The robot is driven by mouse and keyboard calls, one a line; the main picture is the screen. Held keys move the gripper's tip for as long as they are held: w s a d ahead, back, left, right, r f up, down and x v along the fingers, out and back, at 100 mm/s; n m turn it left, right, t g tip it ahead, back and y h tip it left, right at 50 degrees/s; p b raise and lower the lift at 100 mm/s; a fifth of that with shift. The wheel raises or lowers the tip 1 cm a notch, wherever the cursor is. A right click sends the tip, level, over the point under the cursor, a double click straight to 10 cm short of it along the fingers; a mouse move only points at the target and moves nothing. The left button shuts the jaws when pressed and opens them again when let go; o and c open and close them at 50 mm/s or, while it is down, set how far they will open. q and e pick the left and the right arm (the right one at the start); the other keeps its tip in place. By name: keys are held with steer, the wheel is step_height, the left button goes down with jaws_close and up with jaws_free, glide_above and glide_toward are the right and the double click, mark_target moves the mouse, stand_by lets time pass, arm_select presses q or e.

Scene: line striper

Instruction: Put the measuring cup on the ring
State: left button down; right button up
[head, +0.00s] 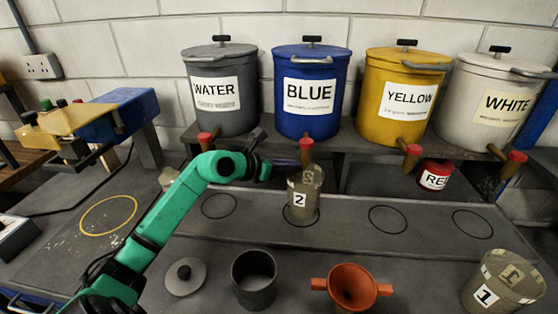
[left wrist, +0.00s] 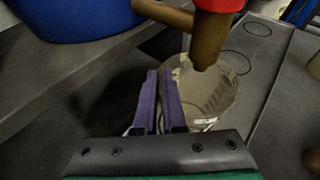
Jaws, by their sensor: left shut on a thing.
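A clear measuring cup marked 2 (head: 303,198) stands upright beneath the blue bucket's tap, over a black ring (head: 286,216) on the bench. I cannot tell whether its base touches the surface. My left gripper (head: 287,163) reaches in from the left beside the cup's upper part. In the left wrist view, its purple fingers (left wrist: 163,88) are close together at the side of the cup (left wrist: 215,95), shut on its handle, which they mostly hide. A yellow ring (head: 83,222) lies empty at the left. My right gripper is not in view.
Water, blue (head: 305,108), yellow and white buckets stand on a shelf, their taps overhanging the bench. More black rings lie empty. A cup marked 1 (head: 488,297), an orange funnel (head: 352,287), a grey pot (head: 254,295) and a lid (head: 185,282) are in front. Another cup is partly behind my arm.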

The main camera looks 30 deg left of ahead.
arm_select(q)
steer(key=shift+w+a+f, duration=0.1)
steer(key=shift+a+f, duration=0.85)
steer(key=shift+f, duration=0.2)
steer(key=c, duration=1)
jaws_free()
steer(key=d, duration=0.2)
steer(key=shift+s+d+r, duration=0.2)
steer(key=shift+d+r, duration=0.2)
steer(key=shift+w+a, duration=0.1)
steer(key=shift+a, duration=0.1)
steer(key=b+v, duration=0.1)
steer(key=v, duration=0.3)
steer(key=b+v, duration=0.1)
steer(key=v, duration=0.3)
steer(key=b+v, duration=0.1)
steer(key=v, duration=0.3)
steer(key=shift+a+b, duration=0.35)
steer(key=shift+b, duration=0.05)
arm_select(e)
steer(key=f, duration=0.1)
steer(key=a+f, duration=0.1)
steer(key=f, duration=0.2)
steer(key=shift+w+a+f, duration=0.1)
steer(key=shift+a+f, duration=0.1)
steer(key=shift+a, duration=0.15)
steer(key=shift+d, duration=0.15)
